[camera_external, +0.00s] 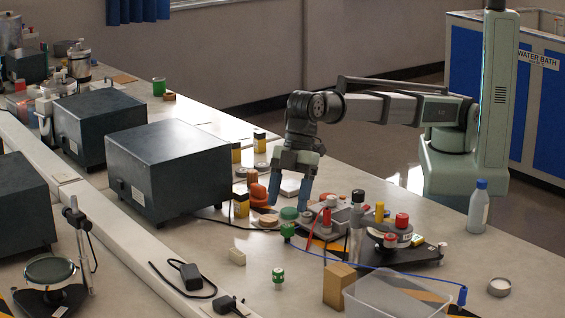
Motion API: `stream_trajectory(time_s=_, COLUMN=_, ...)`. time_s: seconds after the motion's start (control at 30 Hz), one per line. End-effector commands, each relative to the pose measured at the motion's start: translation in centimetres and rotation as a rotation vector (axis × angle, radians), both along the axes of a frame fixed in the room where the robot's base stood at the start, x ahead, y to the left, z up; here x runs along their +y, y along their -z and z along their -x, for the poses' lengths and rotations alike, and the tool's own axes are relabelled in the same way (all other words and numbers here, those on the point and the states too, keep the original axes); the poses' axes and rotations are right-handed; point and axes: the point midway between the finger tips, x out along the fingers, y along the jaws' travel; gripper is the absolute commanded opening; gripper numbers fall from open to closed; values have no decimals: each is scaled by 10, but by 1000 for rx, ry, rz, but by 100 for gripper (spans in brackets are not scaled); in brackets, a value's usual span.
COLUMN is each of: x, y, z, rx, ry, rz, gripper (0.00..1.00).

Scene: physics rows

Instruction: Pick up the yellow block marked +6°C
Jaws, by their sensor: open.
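Several small yellow blocks with dark parts stand left of my gripper: a near one (241,206) and two farther back, a left one (236,155) and a right one (259,143). Their markings are too small to read, so I cannot tell which is marked +6°C. My gripper (289,205) points down with its two blue fingers apart. It is empty and sits over the bench, to the right of the near yellow block and apart from it.
A large dark box (170,165) stands left of the blocks. An orange piece (258,194) lies between the near block and my gripper. Instruments with cables (340,220), a tan block (339,286) and a clear tray (398,300) crowd the right front. A bottle (478,207) stands far right.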

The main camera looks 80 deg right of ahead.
Motion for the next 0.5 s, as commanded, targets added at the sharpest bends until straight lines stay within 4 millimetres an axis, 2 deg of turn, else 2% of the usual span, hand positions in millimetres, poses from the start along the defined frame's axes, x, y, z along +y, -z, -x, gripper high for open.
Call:
stream_trajectory(time_s=0.03, x=2, y=-17, z=-1, rx=-2, ry=0, rz=-2, gripper=66)
stream_trajectory(time_s=0.27, x=1, y=-73, z=-1, rx=-2, ry=0, rz=-2, gripper=66)
stream_trajectory(time_s=0.5, x=-56, y=-69, z=-53, rx=3, ry=50, rz=40, gripper=66)
